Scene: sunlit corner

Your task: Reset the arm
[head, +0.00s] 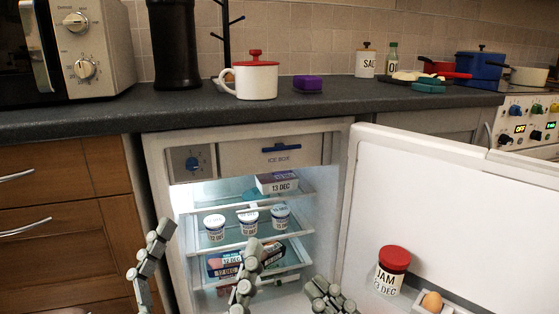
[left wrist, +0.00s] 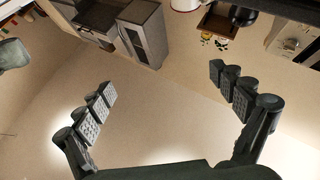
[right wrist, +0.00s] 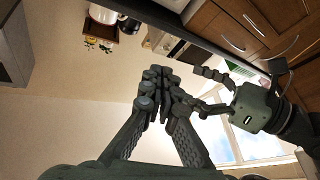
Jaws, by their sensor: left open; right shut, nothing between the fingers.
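My left gripper (head: 208,236) is open in front of the open fridge in the head view, its two grey fingers wide apart. In the left wrist view its fingers (left wrist: 162,82) stand apart with nothing between them. My right gripper (head: 328,296) is low at the bottom centre of the head view, to the right of the left gripper. In the right wrist view its fingertips (right wrist: 160,78) meet, with nothing held. My left gripper's body (right wrist: 252,108) also shows there on the right.
The fridge (head: 162,150) stands open, its door (head: 450,190) swung right with a jam jar (head: 391,270) and an egg (head: 432,302). Shelves hold several pots (head: 248,224) and boxes (head: 277,183). Above, the counter (head: 190,104) bears a microwave (head: 95,45) and a white mug (head: 256,82).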

